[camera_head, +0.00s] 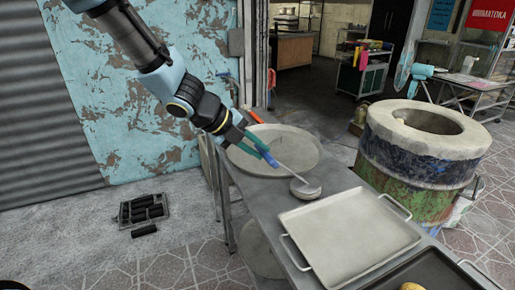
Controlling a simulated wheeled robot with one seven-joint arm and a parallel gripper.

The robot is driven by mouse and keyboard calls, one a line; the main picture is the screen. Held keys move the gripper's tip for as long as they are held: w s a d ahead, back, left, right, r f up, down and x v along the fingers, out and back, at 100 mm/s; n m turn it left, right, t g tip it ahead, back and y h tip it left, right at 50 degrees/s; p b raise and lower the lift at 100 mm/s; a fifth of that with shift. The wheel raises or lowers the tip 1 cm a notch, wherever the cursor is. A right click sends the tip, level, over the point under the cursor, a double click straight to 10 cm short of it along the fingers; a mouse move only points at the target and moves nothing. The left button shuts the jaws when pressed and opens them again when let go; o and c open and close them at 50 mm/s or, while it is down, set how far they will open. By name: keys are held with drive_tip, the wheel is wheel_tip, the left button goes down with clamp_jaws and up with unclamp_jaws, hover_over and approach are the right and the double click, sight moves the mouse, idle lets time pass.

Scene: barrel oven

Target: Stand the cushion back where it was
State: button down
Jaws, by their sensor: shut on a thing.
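My gripper (262,153) is over the table's left part, in front of the round tray, and points down to the right. It is shut on a thin-handled tool with a rounded, pale grey head (305,188), which I take to be the cushion. The handle slants down from the jaws to the head. The head is between the round tray and the square tray, close to the tabletop; I cannot tell whether it touches. The fingers hide the upper handle.
The grey table (262,205) holds a round tray (300,137), a square handled tray (350,238) and a dark tray (440,272) with a yellowish lump. The barrel oven (420,165) stands at right. A rack of dark pieces (143,208) lies on the floor at left.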

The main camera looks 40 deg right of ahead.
drive_tip(key=shift+c, duration=2)
unclamp_jaws()
drive_tip(key=p+v, duration=0.7)
drive_tip(key=v, duration=0.2)
idle(0.7)
